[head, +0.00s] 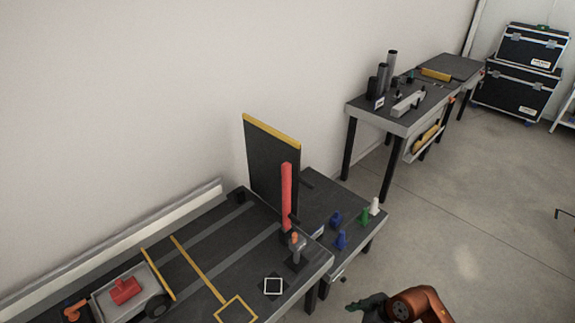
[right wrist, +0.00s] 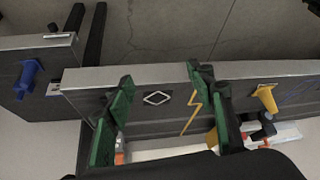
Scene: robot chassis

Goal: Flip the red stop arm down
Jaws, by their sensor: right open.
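The red stop arm (head: 287,190) stands upright on its dark base near the right end of the near table, in front of a dark upright panel (head: 270,165). A small post with an orange-red top (head: 296,240) stands beside its base. My right gripper (head: 362,304) is at the bottom right of the head view, right of the table's end and apart from the stop arm. In the right wrist view its green fingers (right wrist: 160,76) are spread with nothing held between them. The stop arm is not clearly visible there. My left gripper is not in view.
The near table (head: 210,215) bears a white square outline (head: 273,286), yellow lines and a grey cart (head: 130,292) with a red block. A lower side table (head: 318,205) holds blue (head: 341,240), green (head: 364,215) and white pegs (head: 375,205). Open floor lies right.

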